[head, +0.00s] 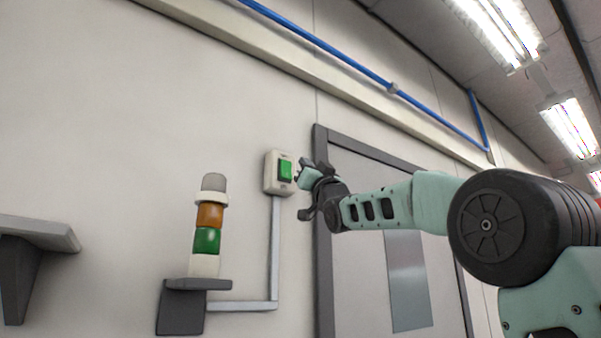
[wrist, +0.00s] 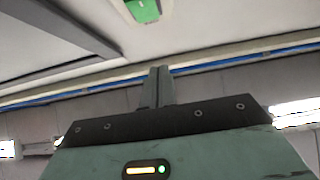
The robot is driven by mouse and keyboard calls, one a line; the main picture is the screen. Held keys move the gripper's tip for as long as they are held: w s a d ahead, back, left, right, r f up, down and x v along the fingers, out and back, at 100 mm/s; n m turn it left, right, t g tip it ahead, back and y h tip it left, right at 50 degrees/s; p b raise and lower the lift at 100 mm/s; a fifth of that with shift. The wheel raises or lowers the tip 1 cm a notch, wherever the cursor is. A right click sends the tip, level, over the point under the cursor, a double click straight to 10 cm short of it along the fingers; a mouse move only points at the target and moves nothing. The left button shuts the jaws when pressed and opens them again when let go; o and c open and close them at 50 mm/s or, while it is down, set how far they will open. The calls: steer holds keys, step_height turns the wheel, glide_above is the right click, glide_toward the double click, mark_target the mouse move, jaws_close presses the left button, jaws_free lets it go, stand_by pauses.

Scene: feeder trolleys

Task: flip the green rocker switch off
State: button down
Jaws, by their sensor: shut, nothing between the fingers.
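The green rocker switch (head: 286,170) sits in a pale box mounted on the wall, left of the door frame. It also shows at the top edge of the wrist view (wrist: 143,10), partly cut off. My gripper (head: 303,172) is shut and empty, just right of the switch box in the head view. In the wrist view the closed fingers (wrist: 158,85) point up toward the switch, with a gap in the picture between them. I cannot tell from the head view whether the fingertips touch the box.
A signal tower (head: 208,215) with orange and green bands stands on a small dark wall bracket (head: 182,308) left of the switch. A grey conduit (head: 275,250) runs down from the switch box. A grey-framed door (head: 345,240) lies behind my arm. A shelf (head: 40,232) juts out at far left.

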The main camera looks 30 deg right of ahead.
steer(key=v, duration=0.1)
steer(key=b+v, duration=0.1)
steer(key=v, duration=0.1)
steer(key=b+v, duration=0.1)
steer(key=v, duration=0.1)
steer(key=shift+s+r, duration=0.3)
steer(key=shift+s, duration=0.05)
